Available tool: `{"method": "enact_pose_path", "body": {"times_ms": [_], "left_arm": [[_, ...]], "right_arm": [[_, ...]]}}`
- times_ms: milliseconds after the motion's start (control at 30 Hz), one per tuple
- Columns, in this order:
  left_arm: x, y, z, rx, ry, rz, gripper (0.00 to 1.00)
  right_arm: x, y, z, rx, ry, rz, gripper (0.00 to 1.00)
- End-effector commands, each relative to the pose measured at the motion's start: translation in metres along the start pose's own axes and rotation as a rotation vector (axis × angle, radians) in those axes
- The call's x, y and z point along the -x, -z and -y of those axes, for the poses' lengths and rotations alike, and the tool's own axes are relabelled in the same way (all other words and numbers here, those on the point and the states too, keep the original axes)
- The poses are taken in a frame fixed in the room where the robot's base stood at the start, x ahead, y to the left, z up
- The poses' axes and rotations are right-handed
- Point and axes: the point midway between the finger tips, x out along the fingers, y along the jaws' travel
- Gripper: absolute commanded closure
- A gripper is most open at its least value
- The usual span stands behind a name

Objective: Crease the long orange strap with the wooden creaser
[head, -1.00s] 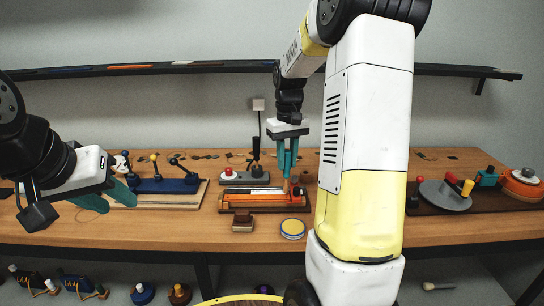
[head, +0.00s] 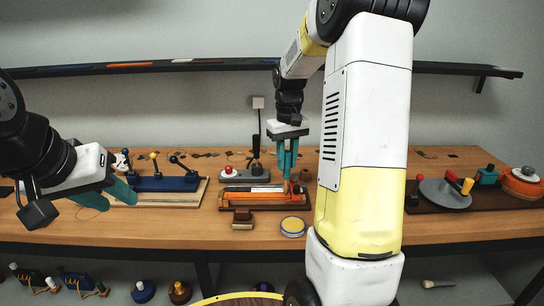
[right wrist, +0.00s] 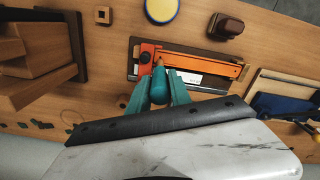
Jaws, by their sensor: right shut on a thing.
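The long orange strap (head: 262,196) lies across a dark-framed board in the middle of the bench. It also shows in the right wrist view (right wrist: 205,66). My right gripper (head: 288,177) points down over the strap's right part. In the right wrist view my right gripper (right wrist: 158,90) is shut on the creaser (right wrist: 158,84), which has a rounded teal handle and a wooden tip. The tip is at the strap; whether it touches cannot be told. My left gripper (head: 106,198) is open and empty over the bench's left part, with its teal fingers apart.
A blue lever fixture (head: 168,184) stands left of the board. A grey stand with a red knob (head: 244,174) is behind. A grey disc fixture (head: 444,195) stands on the right.

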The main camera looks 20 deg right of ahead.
Motion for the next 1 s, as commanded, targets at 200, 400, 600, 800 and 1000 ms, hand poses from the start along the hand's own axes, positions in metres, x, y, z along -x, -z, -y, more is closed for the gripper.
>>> {"method": "enact_pose_path", "body": {"times_ms": [200,400,600,800,1000], "left_arm": [[0.0,0.0,0.0,0.0,0.0,0.0,0.64],[0.0,0.0,0.0,0.0,0.0,0.0,0.64],[0.0,0.0,0.0,0.0,0.0,0.0,0.64],[0.0,0.0,0.0,0.0,0.0,0.0,0.64],[0.0,0.0,0.0,0.0,0.0,0.0,0.64]], "right_arm": [[-0.001,0.0,0.0,0.0,0.0,0.0,1.0],[-0.001,0.0,0.0,0.0,0.0,0.001,1.0],[-0.001,0.002,0.005,0.002,0.0,0.001,1.0],[-0.001,0.007,0.018,0.002,0.001,0.0,1.0],[-0.001,0.011,0.028,0.001,0.0,0.001,1.0]]}}
